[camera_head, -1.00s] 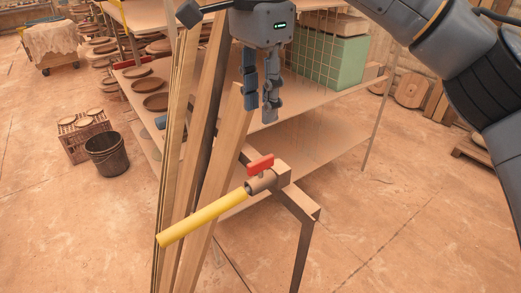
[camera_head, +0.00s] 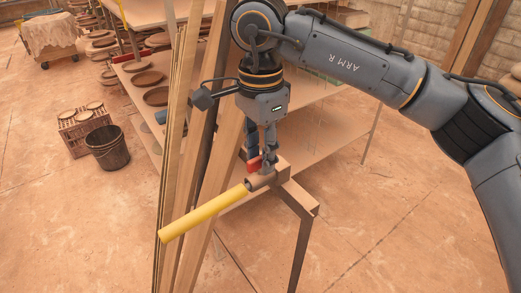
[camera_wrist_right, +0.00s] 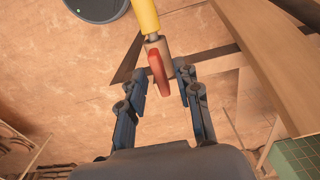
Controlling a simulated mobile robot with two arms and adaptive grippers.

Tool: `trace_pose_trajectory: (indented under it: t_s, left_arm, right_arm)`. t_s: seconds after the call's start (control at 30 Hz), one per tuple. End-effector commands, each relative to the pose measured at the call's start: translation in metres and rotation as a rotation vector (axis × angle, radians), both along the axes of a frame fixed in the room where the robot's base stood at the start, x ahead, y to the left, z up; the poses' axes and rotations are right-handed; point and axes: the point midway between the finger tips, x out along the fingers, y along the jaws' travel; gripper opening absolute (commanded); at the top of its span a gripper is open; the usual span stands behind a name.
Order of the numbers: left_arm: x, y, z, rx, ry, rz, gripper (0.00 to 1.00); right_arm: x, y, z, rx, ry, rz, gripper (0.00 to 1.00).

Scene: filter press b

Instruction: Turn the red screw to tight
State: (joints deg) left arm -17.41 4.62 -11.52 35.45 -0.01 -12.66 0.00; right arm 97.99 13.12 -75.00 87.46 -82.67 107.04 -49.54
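The red screw (camera_head: 254,164) is a red T-shaped handle on a brown metal fitting (camera_head: 262,181). A yellow tube (camera_head: 203,218) runs from this fitting toward the lower left. My right gripper (camera_head: 261,162) points down over the red screw and partly hides it. In the right wrist view the red screw (camera_wrist_right: 159,73) lies between the two fingertips of my right gripper (camera_wrist_right: 161,75). A gap shows on each side of it, so the fingers are open around it. My left gripper is not in view.
A dark metal frame (camera_head: 303,240) supports the fitting. Tall wooden boards (camera_head: 218,150) lean just left of it. Shelves with round clay dishes (camera_head: 156,96) stand behind. A dark bucket (camera_head: 107,147) stands at the left. The floor at the right is clear.

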Motion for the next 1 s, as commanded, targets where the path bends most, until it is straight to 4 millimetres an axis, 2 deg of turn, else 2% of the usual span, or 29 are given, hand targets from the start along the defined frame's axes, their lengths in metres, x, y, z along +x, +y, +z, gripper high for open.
trace_pose_trajectory:
  t_s: [0.03, 0.13, 0.57, 0.77, 1.0]
  left_arm:
    - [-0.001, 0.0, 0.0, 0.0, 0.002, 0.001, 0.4]
    - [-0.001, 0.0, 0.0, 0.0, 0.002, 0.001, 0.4]
    - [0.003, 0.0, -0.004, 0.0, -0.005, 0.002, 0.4]
    - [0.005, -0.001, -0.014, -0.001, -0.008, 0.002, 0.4]
    - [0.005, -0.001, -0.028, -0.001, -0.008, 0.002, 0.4]
  right_arm:
    - [0.0, 0.0, 0.0, 0.0, 0.0, 0.0, 0.2]
    - [0.0, 0.0, 0.0, 0.0, 0.0, 0.0, 0.0]
    - [0.0, 0.0, -0.001, 0.001, 0.001, -0.039, 0.0]
    - [0.0, 0.0, -0.002, 0.003, -0.001, -0.147, 0.0]
    - [0.001, 0.0, -0.002, 0.002, -0.001, -0.356, 0.0]
